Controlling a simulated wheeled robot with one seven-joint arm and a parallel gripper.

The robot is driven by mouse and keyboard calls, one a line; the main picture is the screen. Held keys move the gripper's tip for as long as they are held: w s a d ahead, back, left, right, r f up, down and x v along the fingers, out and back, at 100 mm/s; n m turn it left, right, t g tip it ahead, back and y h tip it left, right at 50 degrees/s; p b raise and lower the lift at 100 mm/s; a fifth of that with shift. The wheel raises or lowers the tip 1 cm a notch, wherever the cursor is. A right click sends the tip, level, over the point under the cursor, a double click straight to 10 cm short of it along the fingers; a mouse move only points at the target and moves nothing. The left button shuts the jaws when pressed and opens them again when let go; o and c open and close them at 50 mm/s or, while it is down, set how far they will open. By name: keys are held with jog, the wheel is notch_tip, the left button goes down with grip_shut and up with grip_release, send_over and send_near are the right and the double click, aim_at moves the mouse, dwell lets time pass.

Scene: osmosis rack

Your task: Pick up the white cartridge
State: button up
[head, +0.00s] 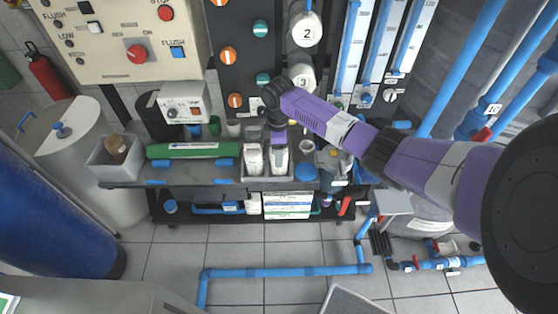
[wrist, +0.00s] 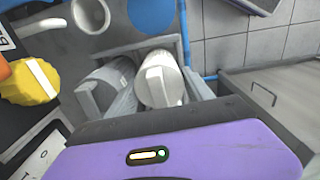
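Two white containers stand side by side in a grey tray (head: 266,180) on the bench. The left one (head: 253,158) and the right one (head: 279,160) look alike; I cannot tell whether either is the white cartridge. My gripper (head: 278,142) points down over the right container in the head view.
A green cylinder (head: 193,150) lies left of the tray, beside a grey bin (head: 114,158). A blue round lid (head: 306,172) is close on the tray's right. Numbered white housings (head: 306,32) and a knobbed panel stand behind.

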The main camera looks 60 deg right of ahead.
jog(key=c, duration=0.8)
jog(key=shift+r, duration=0.15)
